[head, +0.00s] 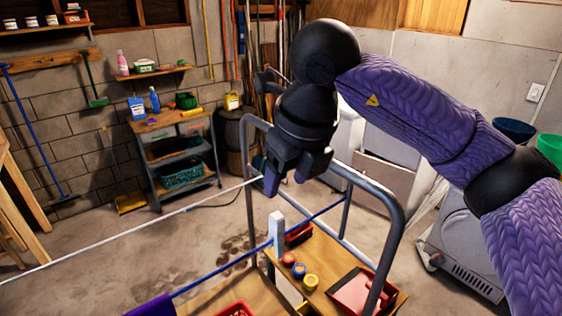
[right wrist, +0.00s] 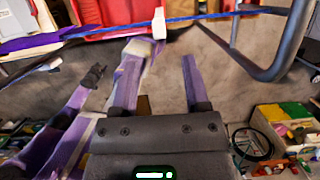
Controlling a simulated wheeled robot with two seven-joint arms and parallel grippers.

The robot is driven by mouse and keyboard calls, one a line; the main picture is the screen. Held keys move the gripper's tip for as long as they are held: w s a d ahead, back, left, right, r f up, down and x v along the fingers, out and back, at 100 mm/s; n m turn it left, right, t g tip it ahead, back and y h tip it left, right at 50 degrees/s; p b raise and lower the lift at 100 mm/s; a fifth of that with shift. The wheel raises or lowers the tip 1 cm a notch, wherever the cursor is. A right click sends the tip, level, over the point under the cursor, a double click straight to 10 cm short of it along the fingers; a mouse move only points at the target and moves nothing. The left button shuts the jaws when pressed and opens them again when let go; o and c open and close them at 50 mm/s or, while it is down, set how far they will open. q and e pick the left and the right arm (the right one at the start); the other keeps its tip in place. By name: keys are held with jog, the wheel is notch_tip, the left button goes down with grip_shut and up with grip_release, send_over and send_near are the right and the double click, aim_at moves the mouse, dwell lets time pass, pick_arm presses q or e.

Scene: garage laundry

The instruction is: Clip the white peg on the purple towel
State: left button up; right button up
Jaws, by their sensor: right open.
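The white peg (head: 276,228) stands upright on the blue line, near the metal frame; in the right wrist view it shows on the line (right wrist: 158,22), beyond my fingertips. The purple towel (head: 152,306) hangs over the same line at the bottom left of the head view, partly cut off; its edge also shows in the right wrist view (right wrist: 32,46). My right gripper (head: 286,181) points down, open and empty, above the peg and apart from it. Its two purple fingers show in the right wrist view (right wrist: 160,62). My left gripper is not in the head view.
A grey tubular frame (head: 396,240) stands close to my right arm. A wooden shelf (head: 325,262) below holds a red brush (head: 298,234), coloured rolls (head: 311,281) and a red dustpan (head: 352,292). A white line (head: 130,229) crosses the left side. The floor behind is mostly clear.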

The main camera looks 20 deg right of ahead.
aim_at(278, 216)
jog(key=f+b, duration=0.1)
jog(key=f, duration=0.2)
jog(key=shift+s+f+b, duration=0.1)
jog(key=shift+s+b, duration=0.1)
jog(key=shift+b, duration=0.1)
jog(key=b+x, duration=0.2)
jog(key=x, duration=0.1)
jog(key=b+x, duration=0.1)
jog(key=x, duration=0.1)
jog(key=shift+w+a+f+b, duration=0.15)
jog(key=shift+w+b, duration=0.15)
jog(key=shift+w, duration=0.05)
jog(key=shift+f, duration=0.25)
jog(key=shift+w+f+b, duration=0.25)
jog(key=shift+b, duration=0.1)
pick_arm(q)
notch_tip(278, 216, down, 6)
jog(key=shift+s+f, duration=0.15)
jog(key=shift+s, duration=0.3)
pick_arm(e)
jog(key=shift+c, duration=0.3)
grip_shut()
jog(key=shift+r, duration=0.1)
